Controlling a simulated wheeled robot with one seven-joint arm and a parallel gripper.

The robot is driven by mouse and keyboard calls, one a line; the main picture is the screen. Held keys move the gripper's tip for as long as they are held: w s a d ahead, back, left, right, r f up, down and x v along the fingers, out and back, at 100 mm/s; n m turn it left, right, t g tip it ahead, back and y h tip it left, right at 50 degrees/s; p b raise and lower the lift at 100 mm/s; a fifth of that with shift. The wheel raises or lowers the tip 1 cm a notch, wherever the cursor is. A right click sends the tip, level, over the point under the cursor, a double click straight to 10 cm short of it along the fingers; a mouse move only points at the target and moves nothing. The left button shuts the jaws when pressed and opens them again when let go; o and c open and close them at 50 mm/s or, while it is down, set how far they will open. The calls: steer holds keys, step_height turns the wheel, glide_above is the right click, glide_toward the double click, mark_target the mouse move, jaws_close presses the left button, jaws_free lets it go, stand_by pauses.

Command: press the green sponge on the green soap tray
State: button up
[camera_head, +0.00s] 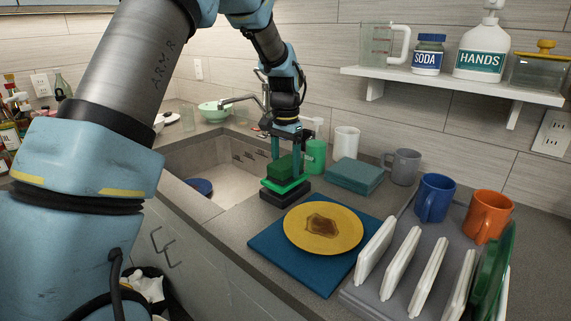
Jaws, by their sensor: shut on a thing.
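The dark green sponge (283,171) is between the fingers of my gripper (287,164), which points down and is shut on it. The sponge is right over the brighter green soap tray (273,187) and looks low against it. I cannot tell how firmly they touch. The tray sits on a black block (284,197) on the counter, beside the right edge of the sink. The fingers hide part of the sponge's sides.
The sink (195,165) lies left of the tray. A yellow plate (323,228) with a brown stain rests on a blue mat (275,248) in front. A green cup (315,156) and teal folded cloths (354,176) stand close right. A dish rack (384,290) is front right.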

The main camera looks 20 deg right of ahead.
mark_target(285, 162)
steer(key=shift+f+b, duration=0.45)
steer(key=shift+f, duration=0.6)
stand_by(0.7)
stand_by(0.5)
steer(key=shift+r+p, duration=2.7)
steer(key=shift+r, duration=0.9)
steer(key=shift+s+a+f, duration=0.1)
